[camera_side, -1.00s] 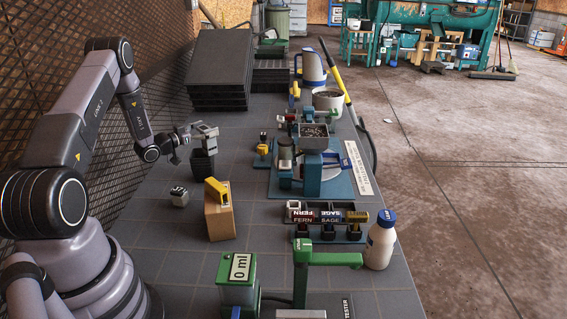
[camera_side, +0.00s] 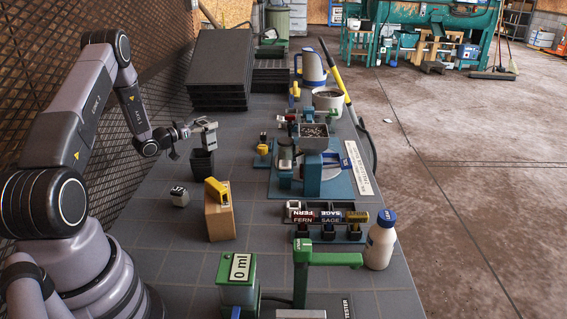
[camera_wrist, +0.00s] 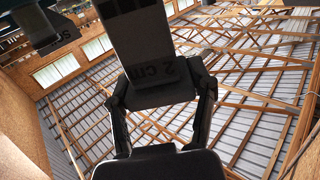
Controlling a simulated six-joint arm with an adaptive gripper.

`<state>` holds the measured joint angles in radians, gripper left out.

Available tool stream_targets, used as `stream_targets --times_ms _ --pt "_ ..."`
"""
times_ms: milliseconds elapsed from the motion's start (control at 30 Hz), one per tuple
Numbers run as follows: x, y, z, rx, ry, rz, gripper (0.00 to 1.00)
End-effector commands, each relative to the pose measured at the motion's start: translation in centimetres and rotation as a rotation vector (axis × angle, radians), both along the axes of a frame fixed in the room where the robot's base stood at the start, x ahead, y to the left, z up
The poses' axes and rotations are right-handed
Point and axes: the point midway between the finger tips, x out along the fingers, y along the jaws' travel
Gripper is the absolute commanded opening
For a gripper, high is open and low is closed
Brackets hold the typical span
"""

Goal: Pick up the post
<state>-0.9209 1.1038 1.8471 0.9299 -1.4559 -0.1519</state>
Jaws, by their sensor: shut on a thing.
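The post (camera_side: 208,138) is a grey upright block with a paler top, in the side view at the left of the bench. My gripper (camera_side: 192,131) is shut on it from the left and holds it above a dark square pot (camera_side: 202,163). In the wrist view the post (camera_wrist: 143,40) is dark, bears a "2 cm" label, and sits between both fingers of my gripper (camera_wrist: 160,92). Its lower end is close above the pot; the side view is too small to tell the exact gap.
Stacked dark trays (camera_side: 220,70) stand behind. A blue-based device (camera_side: 312,180) is to the right. Bare bench lies between.

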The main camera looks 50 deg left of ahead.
Motion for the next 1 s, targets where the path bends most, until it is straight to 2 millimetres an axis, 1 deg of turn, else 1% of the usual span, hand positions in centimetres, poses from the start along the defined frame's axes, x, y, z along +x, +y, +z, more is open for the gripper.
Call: stream_targets --times_ms 33,67,167,300,500,600,700,767,833,867,1000 --pt "0.0 0.0 1.1 0.004 -0.004 0.0 0.18" --pt "0.0 0.0 1.8 0.004 -0.004 0.0 0.18" --pt "-1.7 -1.2 3.9 0.001 -0.001 0.002 0.18" --pt "-4.1 -2.9 7.4 0.002 -0.002 0.002 0.18" --pt "-8.1 -5.9 9.5 -0.002 0.001 0.003 0.18" --pt "-9.5 -7.0 10.3 -0.001 -0.001 0.002 0.18" --pt "-10.4 -7.7 10.8 0.0 0.0 0.003 0.18" --pt "-10.5 -7.7 10.9 0.002 0.001 0.012 0.18" --pt "-10.0 -6.9 10.6 0.006 0.005 0.04 0.18" --pt "-9.5 -6.4 10.3 0.009 0.006 0.059 0.18" --pt "-6.4 -2.7 8.6 0.017 0.013 0.187 0.18"
